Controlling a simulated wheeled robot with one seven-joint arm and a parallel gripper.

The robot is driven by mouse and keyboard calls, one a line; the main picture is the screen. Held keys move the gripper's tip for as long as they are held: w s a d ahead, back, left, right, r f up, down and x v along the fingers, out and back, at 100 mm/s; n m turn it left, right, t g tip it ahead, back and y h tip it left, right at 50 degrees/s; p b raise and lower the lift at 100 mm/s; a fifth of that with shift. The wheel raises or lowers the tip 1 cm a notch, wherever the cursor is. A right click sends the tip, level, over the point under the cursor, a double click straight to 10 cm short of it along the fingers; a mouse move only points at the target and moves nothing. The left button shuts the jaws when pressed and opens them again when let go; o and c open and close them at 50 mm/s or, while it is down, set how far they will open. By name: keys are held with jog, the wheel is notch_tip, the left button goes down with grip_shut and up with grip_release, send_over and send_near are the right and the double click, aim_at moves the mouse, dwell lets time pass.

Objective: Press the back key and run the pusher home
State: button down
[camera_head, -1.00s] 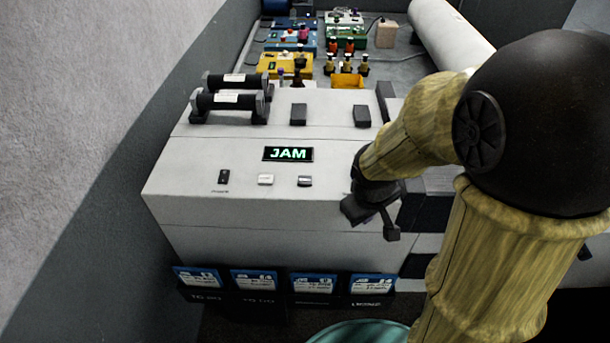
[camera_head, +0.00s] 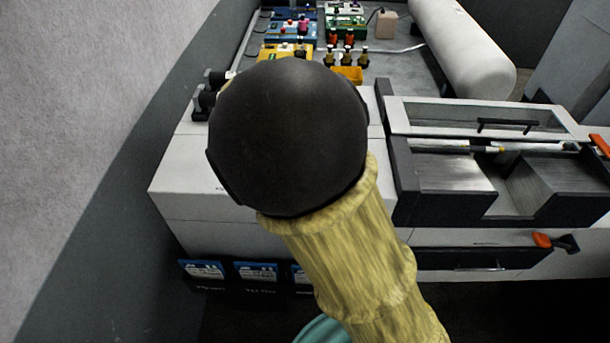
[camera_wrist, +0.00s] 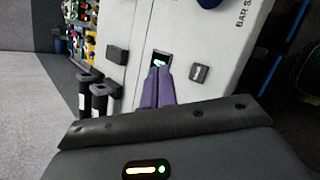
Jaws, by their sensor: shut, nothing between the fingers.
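In the wrist view my gripper (camera_wrist: 159,72) is shut and empty, its two purple fingers together over the machine's pale panel. The fingertips overlap the lower part of the small lit display (camera_wrist: 162,58), and I cannot tell whether they touch anything. One dark-framed key (camera_wrist: 200,74) shows right of the fingers, apart from them in the picture. I cannot read a label on it, so I cannot tell whether it is the back key. In the head view my arm's black joint hides the gripper, keys and display. I cannot single out the pusher.
An open trough with a rod (camera_head: 455,149) and an orange-ended handle (camera_head: 553,242) are at the right. Blue cards (camera_head: 204,270) hang along the cabinet front.

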jog(key=shift+f, duration=0.1)
notch_tip(320, 180, down, 9)
jog(key=b, duration=0.7)
jog(key=shift+b, duration=0.4)
dwell(1.6)
jog(key=shift+f+b, duration=0.3)
jog(key=shift+b, duration=0.2)
